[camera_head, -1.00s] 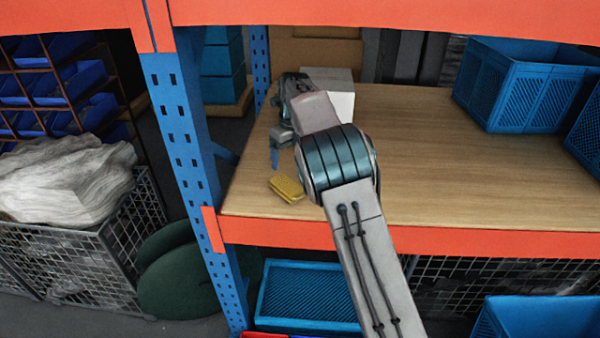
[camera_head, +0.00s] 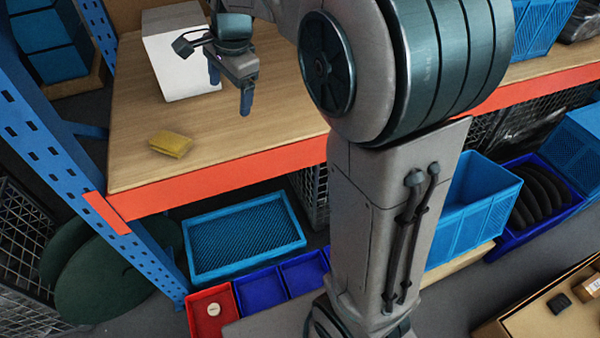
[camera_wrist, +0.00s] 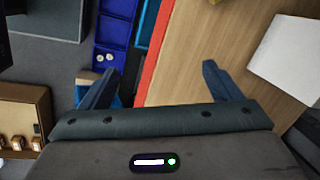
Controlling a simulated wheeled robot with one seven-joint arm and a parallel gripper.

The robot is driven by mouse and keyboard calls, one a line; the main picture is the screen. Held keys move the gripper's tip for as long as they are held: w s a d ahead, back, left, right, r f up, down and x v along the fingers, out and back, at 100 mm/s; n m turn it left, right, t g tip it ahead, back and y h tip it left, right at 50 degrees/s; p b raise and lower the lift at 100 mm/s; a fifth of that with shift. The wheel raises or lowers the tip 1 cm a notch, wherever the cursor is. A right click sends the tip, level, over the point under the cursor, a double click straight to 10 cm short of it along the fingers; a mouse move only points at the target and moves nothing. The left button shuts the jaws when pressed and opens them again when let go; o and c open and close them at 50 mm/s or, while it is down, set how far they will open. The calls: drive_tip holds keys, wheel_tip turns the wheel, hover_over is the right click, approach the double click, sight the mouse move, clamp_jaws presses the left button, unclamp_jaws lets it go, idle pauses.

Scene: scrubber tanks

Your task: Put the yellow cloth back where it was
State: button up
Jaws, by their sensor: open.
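The yellow cloth (camera_head: 170,143), a small folded pad, lies flat on the wooden shelf board (camera_head: 125,120) near its front left corner. My gripper (camera_head: 231,90) is open and empty, pointing down, to the right of the cloth and apart from it. In the wrist view my gripper (camera_wrist: 160,72) has its two fingers spread, with the orange shelf edge between them and nothing held. A sliver of yellow at the top edge of the wrist view may be the cloth.
A white box (camera_head: 180,60) stands on the shelf behind my gripper. A blue upright (camera_head: 75,150) bounds the shelf on the left. Below the orange beam (camera_head: 230,168) are a blue crate (camera_head: 245,238), a red bin (camera_head: 210,312) and blue bins. The board around the cloth is clear.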

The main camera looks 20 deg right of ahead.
drive_tip(key=s+d+f+n, duration=0.2)
drive_tip(key=s+n, duration=0.4)
drive_tip(key=s, duration=0.5)
drive_tip(key=s+d+f+n+t+h, duration=0.1)
drive_tip(key=s+d+f+n, duration=0.2)
drive_tip(key=s+n, duration=0.4)
drive_tip(key=s+d, duration=0.1)
drive_tip(key=s, duration=0.3)
drive_tip(key=shift+f+n, duration=0.2)
drive_tip(key=shift+n, duration=0.1)
drive_tip(key=shift+s+d+f, duration=0.1)
drive_tip(key=shift+f, duration=0.05)
